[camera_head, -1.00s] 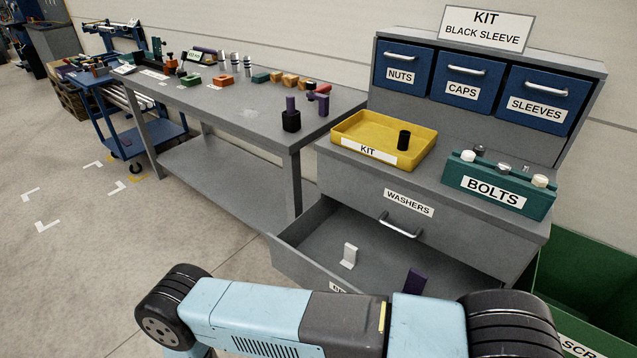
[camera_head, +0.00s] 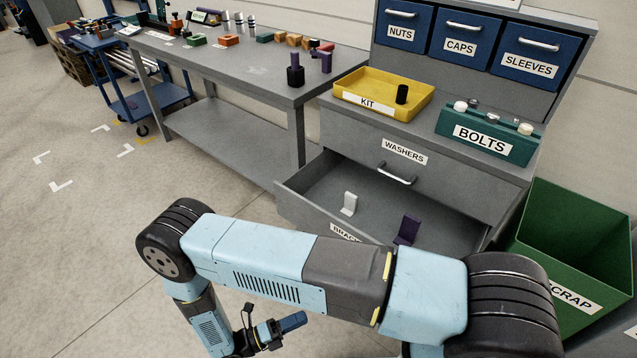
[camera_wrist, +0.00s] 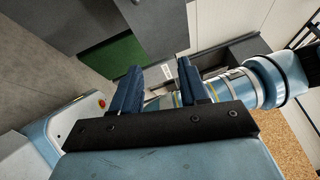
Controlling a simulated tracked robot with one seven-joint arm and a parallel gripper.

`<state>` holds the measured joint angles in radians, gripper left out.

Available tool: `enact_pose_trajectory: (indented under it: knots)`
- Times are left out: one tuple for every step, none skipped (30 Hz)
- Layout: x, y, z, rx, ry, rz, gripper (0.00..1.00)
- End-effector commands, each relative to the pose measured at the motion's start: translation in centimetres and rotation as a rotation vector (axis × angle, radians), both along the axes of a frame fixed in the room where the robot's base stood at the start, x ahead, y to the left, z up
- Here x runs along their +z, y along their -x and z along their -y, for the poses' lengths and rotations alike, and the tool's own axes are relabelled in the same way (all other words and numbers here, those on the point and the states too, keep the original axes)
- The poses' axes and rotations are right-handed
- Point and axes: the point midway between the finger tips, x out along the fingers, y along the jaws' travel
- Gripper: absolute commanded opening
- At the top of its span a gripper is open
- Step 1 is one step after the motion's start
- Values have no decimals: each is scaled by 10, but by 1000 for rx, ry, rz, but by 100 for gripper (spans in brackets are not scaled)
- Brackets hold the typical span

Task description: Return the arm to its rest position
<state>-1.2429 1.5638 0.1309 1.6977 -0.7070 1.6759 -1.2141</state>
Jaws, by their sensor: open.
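My arm is folded low across the front of the head view, its light blue and grey upper link lying sideways. My gripper (camera_head: 284,328) hangs near the bottom of that view, in front of the cabinet and above the floor. In the wrist view my gripper (camera_wrist: 157,88) shows two blue fingers standing apart with nothing between them. The gripper is open and empty. Part of my own arm and body shows beyond the fingers in the wrist view.
The grey cabinet's lower drawer (camera_head: 325,190) stands open, holding a white bracket (camera_head: 349,204) and a purple bracket (camera_head: 406,230). A yellow kit tray (camera_head: 420,101) with a black sleeve (camera_head: 402,93) sits on top. A green scrap bin (camera_head: 570,235) stands at right.

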Motion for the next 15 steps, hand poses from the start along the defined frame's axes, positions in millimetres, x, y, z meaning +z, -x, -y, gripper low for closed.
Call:
enact_pose_trajectory:
  knots:
    - [7,-5,-4,-14,-20,11,44]
    - [10,-7,-5,-23,-31,17,44]
    - [16,-11,-7,-35,-47,28,44]
    - [20,-14,-9,-45,-60,35,44]
    - [25,-17,-10,-56,-74,45,44]
    - [32,-22,-13,-73,-95,57,44]
    - [38,-26,-15,-86,-111,70,44]
    - [45,-30,-17,-101,-130,83,44]
    - [54,-36,-19,-123,-158,100,44]
    - [62,-42,-21,-141,-179,116,44]
    - [70,-47,-23,-160,-200,133,44]
    - [81,-54,-24,-186,-228,155,44]
    - [89,-59,-25,-204,-251,172,44]
    - [97,-64,-26,-222,-271,189,44]
    - [108,-70,-27,-247,-298,212,44]
